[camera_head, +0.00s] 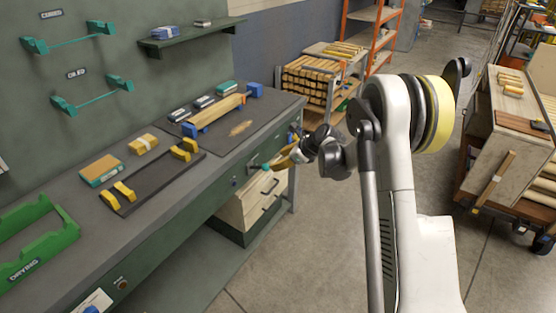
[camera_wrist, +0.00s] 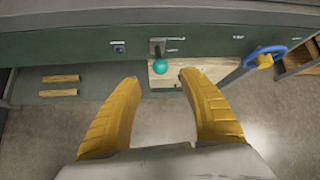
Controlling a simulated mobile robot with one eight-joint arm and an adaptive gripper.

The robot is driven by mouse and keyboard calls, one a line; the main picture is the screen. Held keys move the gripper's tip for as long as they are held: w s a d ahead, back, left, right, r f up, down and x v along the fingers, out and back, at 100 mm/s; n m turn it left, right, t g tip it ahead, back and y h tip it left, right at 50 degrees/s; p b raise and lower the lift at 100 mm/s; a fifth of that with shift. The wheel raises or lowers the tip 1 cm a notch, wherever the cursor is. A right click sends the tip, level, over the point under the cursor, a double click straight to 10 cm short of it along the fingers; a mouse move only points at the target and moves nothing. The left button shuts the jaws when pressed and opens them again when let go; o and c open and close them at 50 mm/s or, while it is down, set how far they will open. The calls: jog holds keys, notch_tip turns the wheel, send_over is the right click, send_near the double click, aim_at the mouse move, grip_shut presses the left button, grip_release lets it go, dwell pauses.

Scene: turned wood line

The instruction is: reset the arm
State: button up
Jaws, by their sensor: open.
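My gripper (camera_wrist: 158,80) is open, with two yellow fingers spread apart and nothing between them in the wrist view. In the head view my gripper (camera_head: 284,161) is beside the front edge of the workbench (camera_head: 225,160). My arm (camera_head: 392,130) bends down toward the bench from the right. In the wrist view a teal ball knob (camera_wrist: 175,71) on a grey lever (camera_wrist: 157,47) shows just beyond the fingertips, apart from them. The point where the gripper meets the wrist is partly hidden in the head view.
The bench holds a green rack (camera_head: 40,240), a black tray with yellow blocks (camera_head: 150,190) and a wooden piece between blue holders (camera_head: 215,112). A timber cart (camera_head: 315,85) is behind, another cart (camera_head: 510,130) at right. Floor between is clear.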

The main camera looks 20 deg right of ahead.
jog(key=s+a+r+n+g+h, duration=0.1)
jog(key=s+a+r+n+h, duration=0.25)
jog(key=s+r+n, duration=1.1)
jog(key=s+r+n+h, duration=0.2)
jog(key=s+n, duration=0.9)
jog(key=s, duration=1.5)
jog(key=shift+d+r, duration=0.2)
jog(key=shift+r, duration=0.1)
jog(key=shift+c, duration=0.5)
